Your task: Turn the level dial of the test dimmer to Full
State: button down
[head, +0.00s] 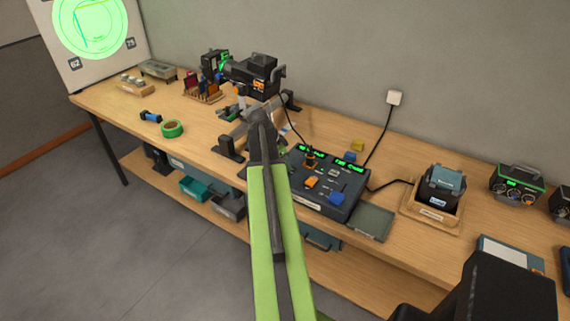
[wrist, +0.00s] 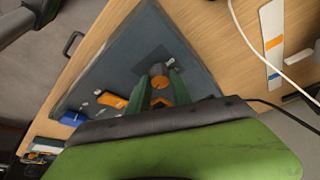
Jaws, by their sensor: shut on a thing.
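The test dimmer is a dark sloped panel (wrist: 115,62) in the wrist view. It also shows in the head view as a dark console (head: 345,178) on the bench. An orange part shows between the fingers. Dial marks and pointer cannot be read.
An orange fader cap (head: 311,183) and a blue one (head: 337,198) stand on the panel. Green displays (head: 349,165) glow along its back. A grey mat (head: 371,222) and a holder with a dark device (head: 440,188) lie to the right. A stage lamp (head: 255,77) stands behind left.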

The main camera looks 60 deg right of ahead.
jog(key=shift+w+m+g+y, duration=0.1)
jog(key=shift+m+g+y, duration=0.35)
jog(key=shift+m, duration=1.15)
jog(key=c, duration=1.2)
grip_release()
jog(key=shift+o, duration=0.2)
jog(key=p+v, duration=1.6)
jog(key=v, duration=0.1)
jog(key=shift+w+r, duration=0.15)
